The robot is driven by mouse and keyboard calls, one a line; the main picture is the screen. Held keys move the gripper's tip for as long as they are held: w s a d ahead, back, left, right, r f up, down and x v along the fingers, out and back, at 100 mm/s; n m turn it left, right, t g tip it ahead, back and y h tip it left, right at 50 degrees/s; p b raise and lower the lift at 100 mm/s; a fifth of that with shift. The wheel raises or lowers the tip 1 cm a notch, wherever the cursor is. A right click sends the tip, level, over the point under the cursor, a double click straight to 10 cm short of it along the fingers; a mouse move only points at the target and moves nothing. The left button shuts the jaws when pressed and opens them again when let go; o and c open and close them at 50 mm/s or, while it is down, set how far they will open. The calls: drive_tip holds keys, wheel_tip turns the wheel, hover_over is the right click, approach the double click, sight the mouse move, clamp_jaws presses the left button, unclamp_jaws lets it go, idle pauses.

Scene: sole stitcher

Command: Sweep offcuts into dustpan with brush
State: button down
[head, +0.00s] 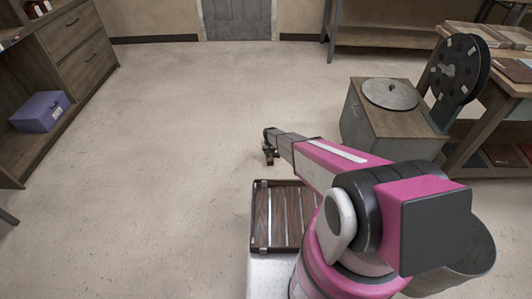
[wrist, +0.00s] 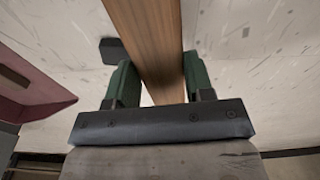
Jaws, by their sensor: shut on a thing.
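My gripper (head: 269,146) is stretched out low over the open floor in the head view. In the wrist view its two green fingers (wrist: 160,78) are shut on a long, flat wooden bar, apparently the brush handle (wrist: 150,30). The brush shows small and reddish-brown under the gripper in the head view (head: 269,158); its bristles cannot be made out. A dull pink-red thing with raised edges, perhaps the dustpan (wrist: 32,94), is at the left of the wrist view, apart from the fingers. A small dark block (wrist: 120,51), perhaps an offcut, lies beside the handle.
A slatted wooden tray (head: 262,218) is near my base. A cabinet with a round metal lid (head: 390,94) and a large dark reel (head: 459,68) stand right. A drawer unit (head: 75,35) and purple box (head: 40,111) are left. The floor (head: 165,150) between is clear.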

drive_tip(key=shift+w+d, duration=0.25)
drive_tip(key=shift+d, duration=2.55)
drive_tip(key=shift+w+d, duration=0.25)
drive_tip(key=shift+d, duration=2.6)
drive_tip(key=shift+w+d, duration=0.25)
drive_tip(key=shift+d, duration=2.55)
drive_tip(key=shift+w+d+r, duration=0.15)
drive_tip(key=shift+d+r, duration=0.05)
drive_tip(key=shift+d, duration=1.2)
drive_tip(key=shift+w+d+r, duration=0.1)
drive_tip(key=shift+d+r, duration=0.05)
drive_tip(key=shift+d, duration=1.2)
wheel_tip(320, 180, up, 7)
drive_tip(key=shift+r, duration=0.1)
